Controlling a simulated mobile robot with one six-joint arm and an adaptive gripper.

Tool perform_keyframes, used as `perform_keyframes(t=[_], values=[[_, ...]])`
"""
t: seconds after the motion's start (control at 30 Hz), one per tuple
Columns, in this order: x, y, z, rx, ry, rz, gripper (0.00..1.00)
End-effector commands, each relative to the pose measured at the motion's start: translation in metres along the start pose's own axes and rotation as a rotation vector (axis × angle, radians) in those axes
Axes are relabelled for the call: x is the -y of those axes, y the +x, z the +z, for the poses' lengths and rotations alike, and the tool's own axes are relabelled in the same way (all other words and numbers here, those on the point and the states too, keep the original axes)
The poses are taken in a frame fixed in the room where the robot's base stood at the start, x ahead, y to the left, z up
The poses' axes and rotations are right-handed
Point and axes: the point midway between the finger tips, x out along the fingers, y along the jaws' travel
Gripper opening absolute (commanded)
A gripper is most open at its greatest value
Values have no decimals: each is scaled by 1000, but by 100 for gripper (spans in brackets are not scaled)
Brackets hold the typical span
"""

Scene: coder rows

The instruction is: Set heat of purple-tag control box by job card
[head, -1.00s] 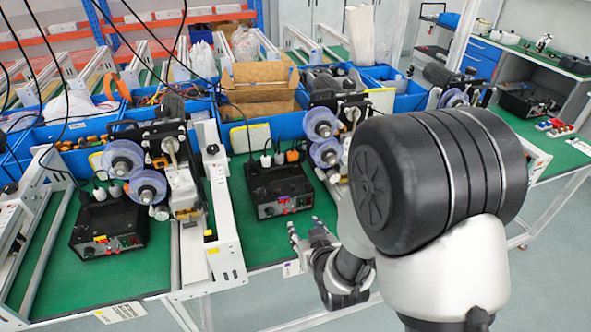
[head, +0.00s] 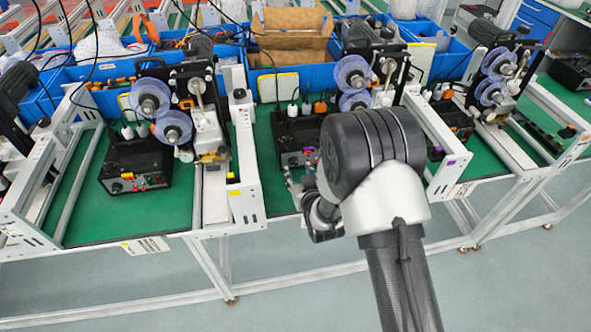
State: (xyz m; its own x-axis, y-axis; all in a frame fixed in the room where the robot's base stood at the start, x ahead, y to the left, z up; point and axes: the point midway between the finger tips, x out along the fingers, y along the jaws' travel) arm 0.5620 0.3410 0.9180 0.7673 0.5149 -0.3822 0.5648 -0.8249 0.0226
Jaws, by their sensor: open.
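A third black box (head: 137,163) with a yellow-orange tag stands at left. White cards (head: 146,246) and (head: 462,190) hang on the bench's front edge; their print is too small to read. My gripper (head: 297,181) is open and empty, in front of the centre box; whether it touches anything cannot be told.
Reel machines with blue spools (head: 160,115) and white rail frames (head: 243,150) stand between the boxes. Blue bins (head: 60,85) and a cardboard box (head: 290,45) line the back. Cables hang at upper left. The grey floor (head: 300,305) in front is clear.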

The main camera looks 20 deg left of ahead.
Motion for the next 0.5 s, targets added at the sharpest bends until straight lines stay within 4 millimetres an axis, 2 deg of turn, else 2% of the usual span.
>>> perform_keyframes(t=[0.03, 0.2, 0.33, 0.5], values=[[0, 11, 2, -2, 0, 0, 43], [0, 38, 2, -1, 0, 0, 43], [0, 48, 1, 0, 0, 0, 43], [0, 53, 0, 1, 0, 0, 43]])
